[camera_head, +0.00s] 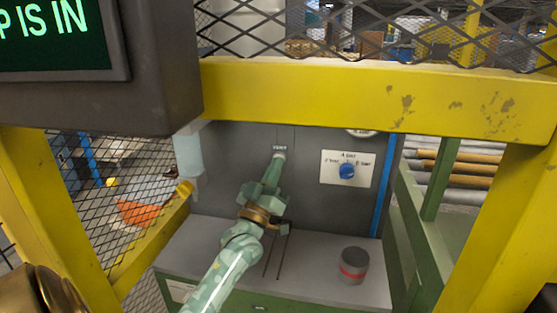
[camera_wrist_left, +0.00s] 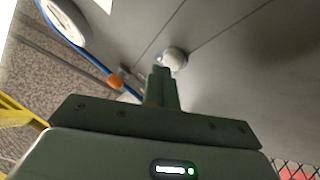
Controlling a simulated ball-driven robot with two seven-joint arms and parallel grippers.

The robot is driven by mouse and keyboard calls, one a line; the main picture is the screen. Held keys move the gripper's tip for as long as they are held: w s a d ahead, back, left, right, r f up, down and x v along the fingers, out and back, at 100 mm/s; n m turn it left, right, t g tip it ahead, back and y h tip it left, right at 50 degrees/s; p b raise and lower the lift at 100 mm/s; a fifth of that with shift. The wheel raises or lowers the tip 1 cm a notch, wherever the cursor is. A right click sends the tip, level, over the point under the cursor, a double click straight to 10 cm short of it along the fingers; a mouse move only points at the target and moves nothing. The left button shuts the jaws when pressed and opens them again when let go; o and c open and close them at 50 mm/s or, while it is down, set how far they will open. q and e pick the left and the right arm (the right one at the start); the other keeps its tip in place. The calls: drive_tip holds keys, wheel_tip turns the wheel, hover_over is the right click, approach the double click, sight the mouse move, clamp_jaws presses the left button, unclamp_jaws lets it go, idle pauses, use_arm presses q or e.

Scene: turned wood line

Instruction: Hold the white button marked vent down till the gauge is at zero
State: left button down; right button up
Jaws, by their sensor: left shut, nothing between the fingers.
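The white vent button (camera_head: 281,154) is on the grey upright panel, just under a small label that reads roughly "VENT". My left gripper (camera_head: 277,160) is shut and empty, its fingertips at the button. In the left wrist view the round white button (camera_wrist_left: 176,57) shows just beyond the tips of my shut fingers (camera_wrist_left: 162,73). The tips overlap its near edge; I cannot tell whether it is pressed in. The gauge (camera_head: 362,132) is mostly hidden behind the yellow beam. Its white dial (camera_wrist_left: 66,20) shows at a slant in the wrist view; its reading is not legible. My right gripper is not in view.
A grey tin with a red band (camera_head: 353,265) stands on the bench (camera_head: 318,288). A yellow beam (camera_head: 370,95) crosses above, and a dark screen (camera_head: 60,35) hangs upper left.

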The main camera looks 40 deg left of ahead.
use_arm(q)
drive_tip(key=shift+w+a, duration=0.15)
drive_tip(key=shift+w, duration=0.15)
idle(0.5)
drive_tip(key=shift+s, duration=0.1)
idle(2.4)
drive_tip(key=shift+s+d+p, duration=0.35)
drive_tip(key=shift+s+p, duration=0.2)
drive_tip(key=shift+s, duration=0.05)
drive_tip(key=s+d+p, duration=0.1)
drive_tip(key=s, duration=0.1)
drive_tip(key=s+d+p, duration=0.1)
drive_tip(key=s, duration=0.1)
drive_tip(key=shift+s+d+p, duration=0.2)
drive_tip(key=shift+p, duration=0.1)
idle(0.5)
